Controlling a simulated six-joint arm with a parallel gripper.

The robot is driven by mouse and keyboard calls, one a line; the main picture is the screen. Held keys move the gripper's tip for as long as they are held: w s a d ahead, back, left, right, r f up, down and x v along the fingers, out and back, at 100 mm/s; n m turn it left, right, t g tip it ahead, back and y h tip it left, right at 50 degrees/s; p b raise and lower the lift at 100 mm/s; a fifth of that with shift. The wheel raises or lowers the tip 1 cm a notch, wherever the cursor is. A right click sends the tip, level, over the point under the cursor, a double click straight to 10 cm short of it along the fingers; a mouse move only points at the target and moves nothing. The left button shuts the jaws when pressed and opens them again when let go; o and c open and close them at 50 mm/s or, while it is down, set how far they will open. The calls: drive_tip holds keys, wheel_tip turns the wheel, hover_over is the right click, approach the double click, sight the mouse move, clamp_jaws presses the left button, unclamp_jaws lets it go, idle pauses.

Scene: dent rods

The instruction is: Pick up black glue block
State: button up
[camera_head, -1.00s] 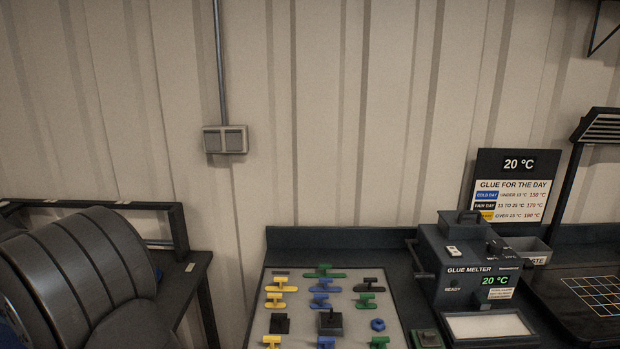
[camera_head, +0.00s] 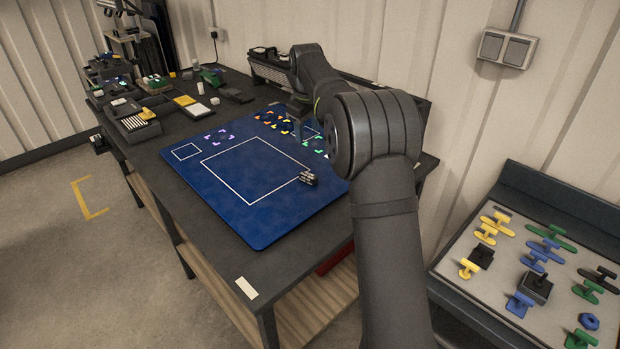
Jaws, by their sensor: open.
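I cannot single out the black glue block for certain. A dark flat block (camera_head: 236,95) lies at the back of the workbench, beside a yellow-topped one (camera_head: 185,100). Black square pieces (camera_head: 481,256) also sit on the grey tray at the right. My gripper (camera_head: 300,128) hangs over the back right part of the blue mat (camera_head: 215,205), small and partly hidden by my arm. It is open, and I see nothing held in it.
A small black piece with white marks (camera_head: 309,177) lies on the mat. Coloured pieces (camera_head: 275,118) lie near my gripper. Bins and tools (camera_head: 130,115) crowd the bench's far left end. The grey tray (camera_head: 455,285) holds coloured tabs. The mat's middle is mostly clear.

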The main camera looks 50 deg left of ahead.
drive_tip(key=w+f+g, duration=0.2)
drive_tip(key=w, duration=0.2)
approach(308, 175)
drive_tip(key=shift+n, duration=0.4)
drive_tip(key=f, duration=0.3)
drive_tip(key=a+f, duration=0.1)
drive_tip(key=f, duration=0.5)
drive_tip(key=shift+a, duration=0.15)
drive_tip(key=c, duration=1.1)
